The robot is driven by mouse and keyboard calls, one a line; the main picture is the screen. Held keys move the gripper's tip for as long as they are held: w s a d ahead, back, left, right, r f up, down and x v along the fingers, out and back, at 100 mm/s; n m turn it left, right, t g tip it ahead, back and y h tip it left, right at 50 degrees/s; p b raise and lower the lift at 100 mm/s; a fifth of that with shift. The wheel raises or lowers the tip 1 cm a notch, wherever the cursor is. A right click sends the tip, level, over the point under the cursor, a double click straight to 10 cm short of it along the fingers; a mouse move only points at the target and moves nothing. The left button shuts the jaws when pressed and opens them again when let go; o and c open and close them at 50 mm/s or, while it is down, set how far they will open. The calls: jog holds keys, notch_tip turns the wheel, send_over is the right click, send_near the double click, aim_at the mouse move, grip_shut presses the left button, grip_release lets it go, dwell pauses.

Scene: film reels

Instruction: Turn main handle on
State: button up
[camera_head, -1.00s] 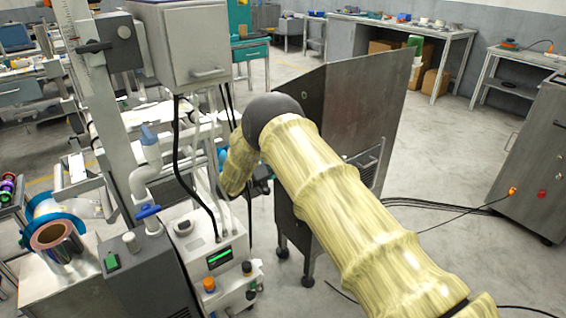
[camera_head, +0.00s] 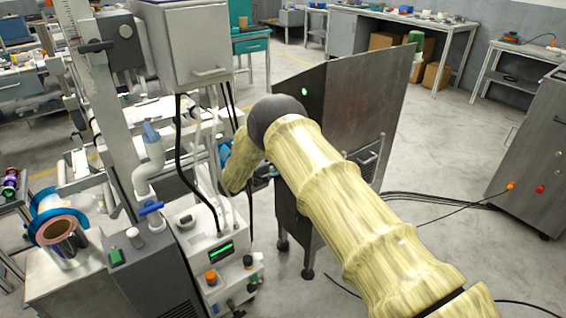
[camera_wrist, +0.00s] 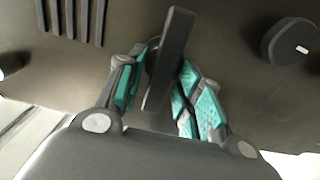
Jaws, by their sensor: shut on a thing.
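In the wrist view a dark, flat bar handle (camera_wrist: 176,45) stands out from a dark grey panel (camera_wrist: 225,50), tilted with its upper end to the right. My gripper (camera_wrist: 165,92) has its two teal-padded fingers on either side of the handle and is shut on it. Contact at each pad is hard to make out. In the head view my gripper is mostly hidden behind my own tan arm, beside the dark metal cabinet (camera_head: 345,110). The handle cannot be seen there. A small green light (camera_head: 304,91) glows on the cabinet's face.
A round dark knob (camera_wrist: 290,40) with a white mark sits right of the handle. A white machine (camera_head: 225,265) with a green display and hoses stands left of my arm. Black cables (camera_head: 430,203) lie on the floor. A grey cabinet (camera_head: 535,150) stands at the right.

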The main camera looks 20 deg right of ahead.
jog(key=shift+a, duration=0.1)
jog(key=o, duration=0.7)
jog(key=v, duration=1.2)
